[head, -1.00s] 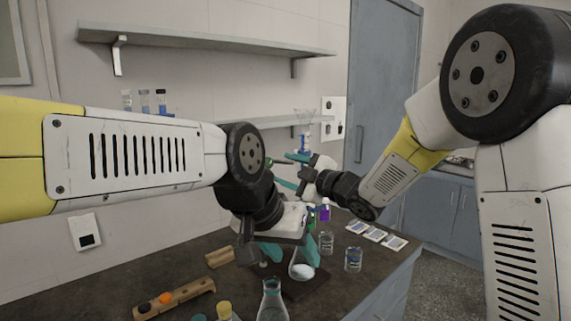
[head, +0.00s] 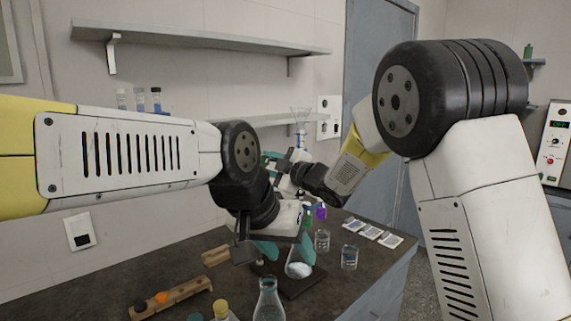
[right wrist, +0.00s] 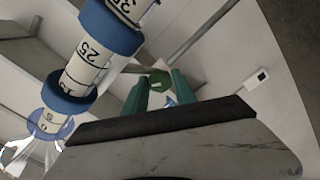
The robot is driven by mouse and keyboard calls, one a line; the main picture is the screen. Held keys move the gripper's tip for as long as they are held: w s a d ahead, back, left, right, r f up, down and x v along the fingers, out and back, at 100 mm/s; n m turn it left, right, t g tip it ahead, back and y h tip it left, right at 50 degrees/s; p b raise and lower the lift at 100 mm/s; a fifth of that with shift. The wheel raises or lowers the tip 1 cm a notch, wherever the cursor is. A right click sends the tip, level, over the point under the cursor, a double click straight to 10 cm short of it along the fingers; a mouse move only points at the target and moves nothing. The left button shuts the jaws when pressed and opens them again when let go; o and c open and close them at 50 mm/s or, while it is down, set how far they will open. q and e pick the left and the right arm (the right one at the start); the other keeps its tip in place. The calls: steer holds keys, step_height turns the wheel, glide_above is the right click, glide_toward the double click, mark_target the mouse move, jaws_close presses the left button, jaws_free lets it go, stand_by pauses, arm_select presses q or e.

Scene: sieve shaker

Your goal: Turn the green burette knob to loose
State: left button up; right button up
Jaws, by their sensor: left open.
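The green burette knob (right wrist: 158,80) shows in the right wrist view, at the tips of my right gripper (right wrist: 160,84). Its teal fingers stand apart, one on each side of the knob; I cannot tell whether they touch it. The burette (right wrist: 90,60), with blue bands and black numbers, slants down the left of that view. In the head view the right fingers are mostly hidden behind my left arm. My left gripper (head: 286,254) is open, with teal fingers by the flask with white contents (head: 299,269); I cannot tell whether they touch it.
Another flask (head: 268,302) stands in front. Beakers (head: 349,257) and flat cards (head: 372,233) are at the right of the dark bench. A wooden rack (head: 172,298) with an orange item lies front left. A shelf (head: 200,38) runs along the wall above.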

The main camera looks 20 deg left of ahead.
jaws_close()
steer(key=n, duration=0.3)
steer(key=shift+n, duration=1.7)
steer(key=o, duration=0.9)
jaws_free()
